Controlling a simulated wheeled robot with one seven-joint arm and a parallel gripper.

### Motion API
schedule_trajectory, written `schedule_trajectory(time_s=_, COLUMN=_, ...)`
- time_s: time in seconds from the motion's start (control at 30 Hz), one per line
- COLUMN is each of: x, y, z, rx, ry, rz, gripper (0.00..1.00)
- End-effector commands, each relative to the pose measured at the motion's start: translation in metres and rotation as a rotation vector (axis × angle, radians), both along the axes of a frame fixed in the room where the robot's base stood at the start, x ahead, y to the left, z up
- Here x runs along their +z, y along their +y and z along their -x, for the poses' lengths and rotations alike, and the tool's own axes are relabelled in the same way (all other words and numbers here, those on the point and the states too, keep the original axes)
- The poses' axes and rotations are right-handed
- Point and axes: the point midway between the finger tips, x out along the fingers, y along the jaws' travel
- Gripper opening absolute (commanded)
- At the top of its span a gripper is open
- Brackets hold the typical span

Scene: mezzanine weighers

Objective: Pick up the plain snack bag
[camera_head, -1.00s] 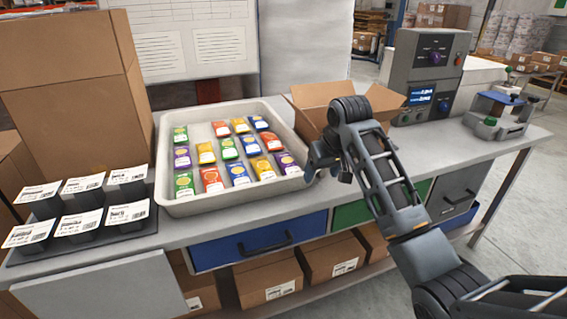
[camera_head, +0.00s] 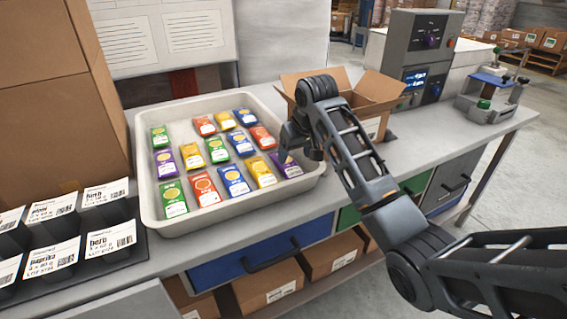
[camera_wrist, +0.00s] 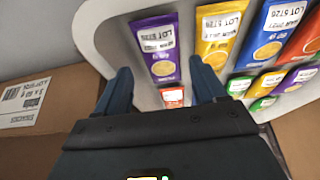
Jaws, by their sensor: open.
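Snack bags in several colours lie in rows in a tray (camera_head: 145,200). Their small print is too blurred to tell which is plain. My gripper (camera_head: 298,152) is open and empty over the tray's right side, by a purple bag (camera_head: 288,168). In the wrist view, my gripper's (camera_wrist: 160,72) two fingers stand apart, with a purple bag (camera_wrist: 160,65) lying beyond and between them. A yellow bag (camera_wrist: 215,45) and a blue bag (camera_wrist: 268,45) lie to its right. A small part of a red bag (camera_wrist: 173,96) shows between the fingers.
An open cardboard carton (camera_head: 376,125) stands right of the tray, partly behind my arm. Black bins (camera_head: 125,262) with label cards, one reading plain, stand at left by tall cartons (camera_head: 60,100). A weigher (camera_head: 425,50) and a small press (camera_head: 490,95) stand farther right.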

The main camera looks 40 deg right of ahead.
Motion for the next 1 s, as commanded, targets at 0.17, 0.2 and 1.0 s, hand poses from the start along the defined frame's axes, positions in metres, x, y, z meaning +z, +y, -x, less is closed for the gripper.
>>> schedule_trajectory(time_s=0.17, x=-0.017, y=-0.002, z=-0.006, rx=0.0, ry=0.003, rz=-0.001, gripper=0.7)
schedule_trajectory(time_s=0.2, x=-0.02, y=-0.002, z=-0.008, rx=0.0, ry=0.002, rz=-0.001, gripper=0.7)
schedule_trajectory(time_s=1.0, x=-0.061, y=-0.007, z=-0.023, rx=0.0, ry=0.0, rz=0.0, gripper=0.51)
